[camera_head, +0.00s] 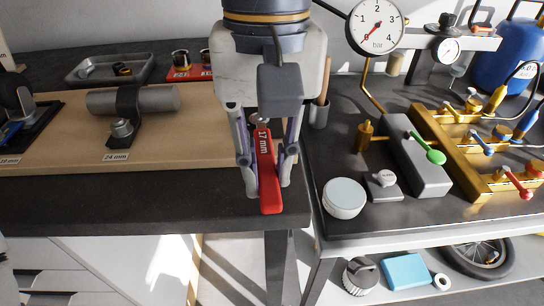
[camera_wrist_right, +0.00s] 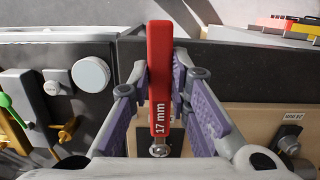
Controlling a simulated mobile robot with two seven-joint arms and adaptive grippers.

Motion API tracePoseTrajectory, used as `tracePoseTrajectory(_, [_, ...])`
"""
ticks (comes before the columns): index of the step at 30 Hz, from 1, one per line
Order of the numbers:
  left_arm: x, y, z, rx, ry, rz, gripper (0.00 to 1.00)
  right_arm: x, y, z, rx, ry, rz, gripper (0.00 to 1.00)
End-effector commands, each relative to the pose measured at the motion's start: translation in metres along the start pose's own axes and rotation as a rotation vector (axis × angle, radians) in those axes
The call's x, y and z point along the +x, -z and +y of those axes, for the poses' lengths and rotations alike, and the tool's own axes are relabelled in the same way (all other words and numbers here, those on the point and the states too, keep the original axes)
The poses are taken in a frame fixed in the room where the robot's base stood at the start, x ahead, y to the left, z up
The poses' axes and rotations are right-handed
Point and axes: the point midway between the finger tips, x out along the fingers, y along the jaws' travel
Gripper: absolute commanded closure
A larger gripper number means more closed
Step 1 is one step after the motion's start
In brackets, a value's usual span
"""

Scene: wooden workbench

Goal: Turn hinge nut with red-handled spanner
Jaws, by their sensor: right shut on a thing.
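The red-handled spanner (camera_head: 265,165), marked 17 mm, is held in my right gripper (camera_head: 267,190) over the bench's front edge. It also shows in the right wrist view (camera_wrist_right: 160,75), between the purple-padded fingers (camera_wrist_right: 160,95), its metal end towards the palm. A nut (camera_head: 122,128) sits on a dark clamp around a grey cylinder, labelled 24 mm, left of the gripper. A dark fitting (camera_head: 18,105) on a black plate is cut off at the left edge. I cannot tell which carries the hinge nut. My left gripper is not in view.
A metal tray (camera_head: 110,68) and a red tray (camera_head: 190,73) stand behind the wooden board (camera_head: 200,155). On the right bench are a white round container (camera_head: 344,198), a green-levered block (camera_head: 415,160), a brass manifold (camera_head: 465,155) and a gauge (camera_head: 376,27).

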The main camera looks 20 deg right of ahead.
Motion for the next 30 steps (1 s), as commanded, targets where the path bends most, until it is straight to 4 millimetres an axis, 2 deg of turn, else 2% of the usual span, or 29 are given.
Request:
tracePoseTrajectory(9, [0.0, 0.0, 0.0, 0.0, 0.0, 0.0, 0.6, 0.0, 0.002, -0.021, 0.164, 0.019, 0.004, 1.0])
tracePoseTrajectory(20, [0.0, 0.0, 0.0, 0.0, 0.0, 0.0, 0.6, -0.001, 0.002, -0.024, 0.186, 0.022, 0.005, 1.0])
tracePoseTrajectory(27, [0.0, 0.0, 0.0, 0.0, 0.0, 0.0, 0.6, -0.001, 0.007, -0.038, 0.305, 0.035, 0.007, 1.0])
tracePoseTrajectory(30, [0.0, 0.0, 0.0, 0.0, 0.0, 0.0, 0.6, -0.001, 0.006, -0.036, 0.295, 0.035, 0.007, 1.0])
